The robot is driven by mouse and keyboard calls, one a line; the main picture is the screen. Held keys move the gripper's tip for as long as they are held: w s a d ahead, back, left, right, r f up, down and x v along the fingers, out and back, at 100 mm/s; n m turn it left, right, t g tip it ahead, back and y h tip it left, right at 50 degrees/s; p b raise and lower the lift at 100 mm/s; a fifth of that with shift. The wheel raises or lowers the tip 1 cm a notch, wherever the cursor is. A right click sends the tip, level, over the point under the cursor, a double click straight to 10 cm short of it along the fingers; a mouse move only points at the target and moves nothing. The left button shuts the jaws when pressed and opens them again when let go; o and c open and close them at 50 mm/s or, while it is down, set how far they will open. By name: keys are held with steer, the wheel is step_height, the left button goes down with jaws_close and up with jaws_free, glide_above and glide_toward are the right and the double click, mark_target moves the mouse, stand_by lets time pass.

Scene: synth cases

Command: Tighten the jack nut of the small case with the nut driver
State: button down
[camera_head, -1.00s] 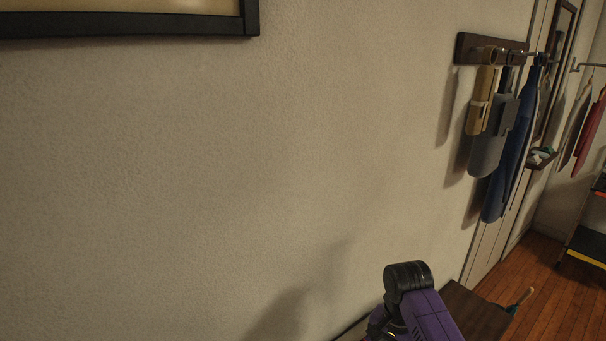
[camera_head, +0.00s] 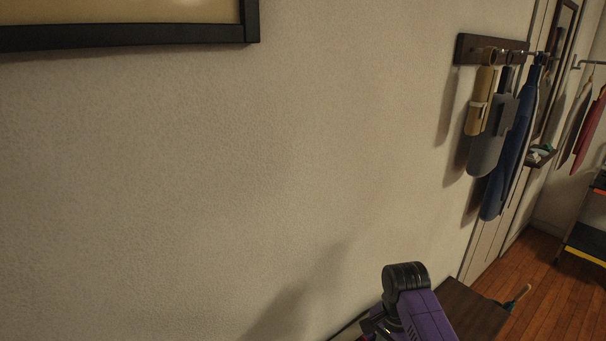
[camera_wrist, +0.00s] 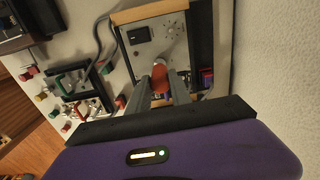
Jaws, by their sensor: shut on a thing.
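My gripper (camera_wrist: 164,76) shows in the wrist view, its two grey fingers shut on a red-handled tool, which looks like the nut driver (camera_wrist: 160,80). Whether the tool touches a nut there cannot be told; the jack nut is not clearly visible. The head view shows only part of my purple arm, not the gripper or the case.
A dark-framed unit (camera_wrist: 106,101) and several red, green and yellow knobs or parts lie left of the case. A grey cable runs beside it. A pale wall (camera_wrist: 262,70) stands close on the right.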

steer(key=shift+m+p, duration=0.55)
steer(key=shift+m, duration=0.05)
steer(key=shift+m+p, duration=0.3)
steer(key=shift+m, duration=0.3)
steer(key=shift+w+r+p, duration=0.15)
steer(key=shift+r+p, duration=0.1)
steer(key=shift+r, duration=0.6)
steer(key=shift+w+r+p, duration=0.1)
steer(key=shift+r+p, duration=0.1)
steer(key=shift+r, duration=0.65)
steer(key=shift+s+r, duration=0.2)
steer(key=shift+r, duration=0.6)
steer(key=shift+r, duration=0.15)
